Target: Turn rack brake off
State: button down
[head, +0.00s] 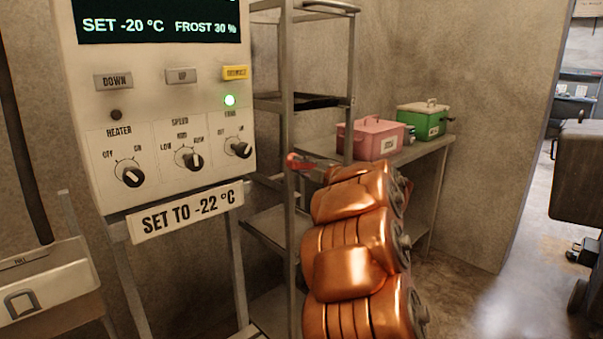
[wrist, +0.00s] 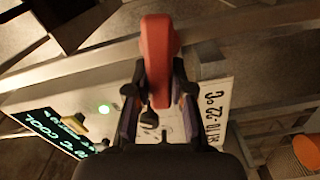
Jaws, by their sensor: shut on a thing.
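The metal rack (head: 293,110) stands right of the control panel. A red lever (head: 299,161), which looks like the rack's brake, shows at the rack's upright just beyond the end of my arm. In the wrist view the red lever (wrist: 158,45) lies between the two dark fingers of my gripper (wrist: 158,95), which is shut on it. In the head view my arm hides most of the gripper and whatever the lever joins. I cannot tell the brake's on or off setting.
The control panel (head: 170,110) reads SET -20 °C, with a lit green lamp and several knobs. A sign (head: 186,214) below says SET TO -22 °C. Pink (head: 371,138) and green (head: 424,119) boxes stand on a shelf behind. Open floor and a doorway lie at right.

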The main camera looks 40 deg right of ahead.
jog(key=shift+n, duration=0.3)
jog(key=c, duration=1)
grip_release()
jog(key=shift+s, duration=0.15)
jog(key=s, duration=1.1)
jog(key=shift+s+a, duration=0.15)
jog(key=shift+s, duration=0.25)
